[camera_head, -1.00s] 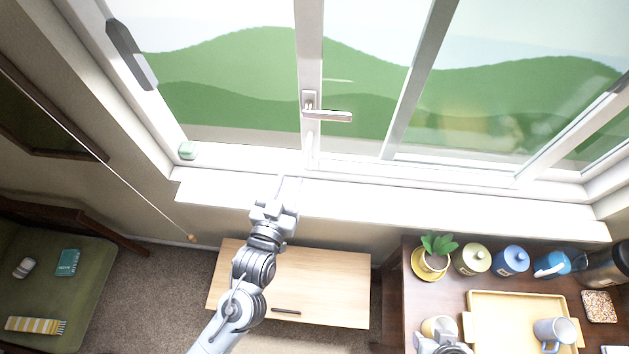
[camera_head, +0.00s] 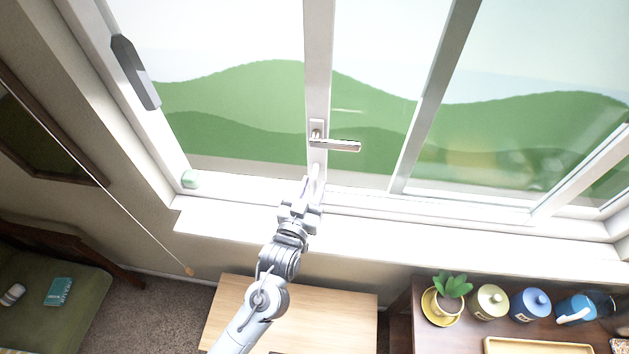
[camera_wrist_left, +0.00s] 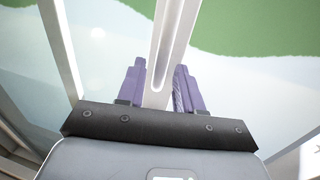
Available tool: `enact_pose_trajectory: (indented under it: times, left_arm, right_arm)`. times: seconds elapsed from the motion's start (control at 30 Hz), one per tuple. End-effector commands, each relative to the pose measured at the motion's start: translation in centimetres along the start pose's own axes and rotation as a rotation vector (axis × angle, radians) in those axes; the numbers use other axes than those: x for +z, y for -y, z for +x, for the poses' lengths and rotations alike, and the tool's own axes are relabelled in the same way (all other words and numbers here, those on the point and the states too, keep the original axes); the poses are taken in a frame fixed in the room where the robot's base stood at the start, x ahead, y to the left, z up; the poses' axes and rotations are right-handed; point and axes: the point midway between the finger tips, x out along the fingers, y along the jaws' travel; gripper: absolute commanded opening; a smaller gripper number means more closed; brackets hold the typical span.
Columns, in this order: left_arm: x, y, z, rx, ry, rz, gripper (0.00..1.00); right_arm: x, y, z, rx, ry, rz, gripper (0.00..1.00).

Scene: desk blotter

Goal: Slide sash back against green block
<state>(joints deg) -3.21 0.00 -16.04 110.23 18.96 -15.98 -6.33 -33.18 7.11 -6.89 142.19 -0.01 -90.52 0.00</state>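The white window sash has an upright stile (camera_head: 317,70) with a silver lever handle (camera_head: 338,145). The pale green block (camera_head: 190,179) sits in the lower left corner of the window frame, well left of the stile. My left gripper (camera_head: 314,186) is at the lower end of the stile, below the handle. In the left wrist view its two purple fingers (camera_wrist_left: 160,88) are spread, one on each side of a white bar (camera_wrist_left: 168,50). Whether they touch the bar is unclear. My right gripper is not in view.
A wide white sill (camera_head: 400,240) runs below the window. A wooden cabinet top (camera_head: 340,300) lies below the left arm. At lower right are a potted plant (camera_head: 450,288), a yellow jar (camera_head: 489,302) and a blue jar (camera_head: 530,304). A pull cord hangs at left.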

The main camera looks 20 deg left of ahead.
Motion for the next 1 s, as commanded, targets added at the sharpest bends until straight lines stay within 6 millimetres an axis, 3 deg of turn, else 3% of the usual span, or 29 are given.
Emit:
enact_pose_trajectory:
  times: [0.2, 0.57, 0.8, 1.0]
  left_arm:
    - [0.0, -0.1, 1.7, 0.001, -0.001, 0.000, 0.35]
    - [0.0, 0.0, 2.0, 0.001, 0.000, 0.000, 0.35]
    - [0.0, 0.0, 2.0, 0.001, 0.000, 0.000, 0.00]
    - [0.0, 0.0, 2.0, 0.001, 0.000, 0.000, 0.00]
  right_arm:
    - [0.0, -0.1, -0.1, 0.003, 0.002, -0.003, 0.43]
    - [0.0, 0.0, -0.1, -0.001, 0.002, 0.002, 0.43]
    - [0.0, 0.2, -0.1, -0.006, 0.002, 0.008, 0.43]
    - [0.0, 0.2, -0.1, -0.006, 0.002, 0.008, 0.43]
